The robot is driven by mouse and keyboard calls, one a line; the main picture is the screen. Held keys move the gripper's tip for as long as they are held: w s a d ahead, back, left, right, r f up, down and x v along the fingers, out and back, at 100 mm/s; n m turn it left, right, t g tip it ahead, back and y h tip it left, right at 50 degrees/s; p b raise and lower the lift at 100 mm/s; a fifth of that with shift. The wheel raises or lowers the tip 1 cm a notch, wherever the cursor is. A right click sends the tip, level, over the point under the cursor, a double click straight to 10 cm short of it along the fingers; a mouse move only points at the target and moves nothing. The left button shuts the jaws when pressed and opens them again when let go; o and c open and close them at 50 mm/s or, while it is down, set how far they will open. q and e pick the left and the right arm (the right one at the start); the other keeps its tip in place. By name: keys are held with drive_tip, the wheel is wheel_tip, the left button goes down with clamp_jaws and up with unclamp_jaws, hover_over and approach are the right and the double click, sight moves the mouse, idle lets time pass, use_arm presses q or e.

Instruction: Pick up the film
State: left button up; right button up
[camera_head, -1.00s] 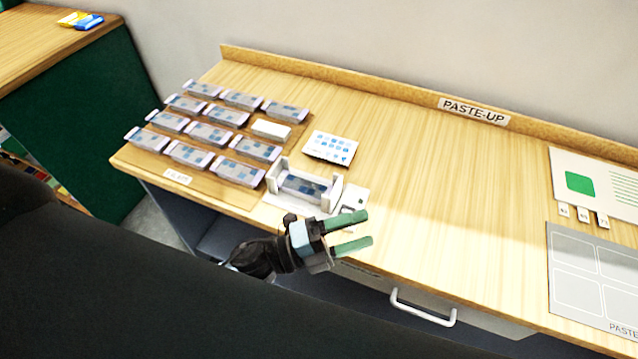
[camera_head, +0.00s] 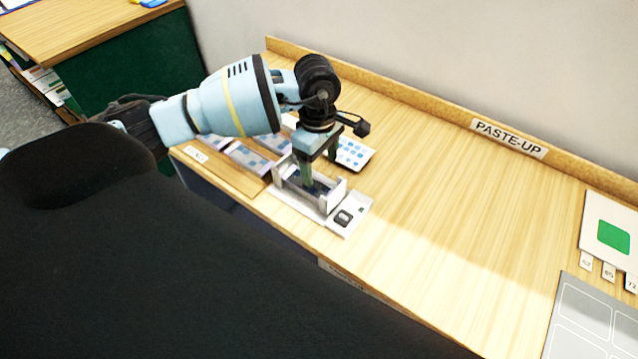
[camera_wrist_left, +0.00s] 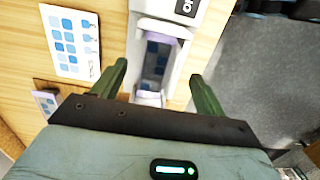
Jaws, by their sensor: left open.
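A film strip with blue frames (camera_wrist_left: 155,62) lies in a white holder (camera_wrist_left: 175,22) with raised end walls. In the head view the holder (camera_head: 337,197) stands near the table's front edge, and my gripper partly hides the film in it. My left gripper (camera_head: 320,170) points down over the holder, open. In the left wrist view its two green fingers (camera_wrist_left: 160,88) stand apart on either side of the strip, with nothing seen gripped. I cannot tell how far the fingertips are above the film. My right gripper is not in view.
Other blue-framed strips (camera_head: 250,158) lie on a board left of the holder, partly behind my left arm. A white card with blue squares (camera_head: 354,153) lies behind the holder. A grey panelled sheet (camera_head: 580,315) is at the right. The table's middle is clear.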

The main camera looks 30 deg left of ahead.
sight(315, 187)
use_arm(q)
drive_tip(key=shift+w+a+f+y, duration=0.15)
drive_tip(key=shift+a+f, duration=0.2)
drive_tip(key=shift+f, duration=0.15)
drive_tip(key=shift+w+a+f+y, duration=0.15)
drive_tip(key=shift+a+f, duration=0.15)
drive_tip(key=shift+f, duration=0.2)
wheel_tip(315, 187, down, 5)
drive_tip(key=shift+s+a+r+p, duration=0.1)
drive_tip(key=shift+s+r+p, duration=0.1)
drive_tip(key=shift+p, duration=0.1)
drive_tip(key=shift+f, duration=0.3)
drive_tip(key=shift+c, duration=0.2)
drive_tip(key=shift+c, duration=1.2)
drive_tip(key=c, duration=0.8)
drive_tip(key=shift+o, duration=0.2)
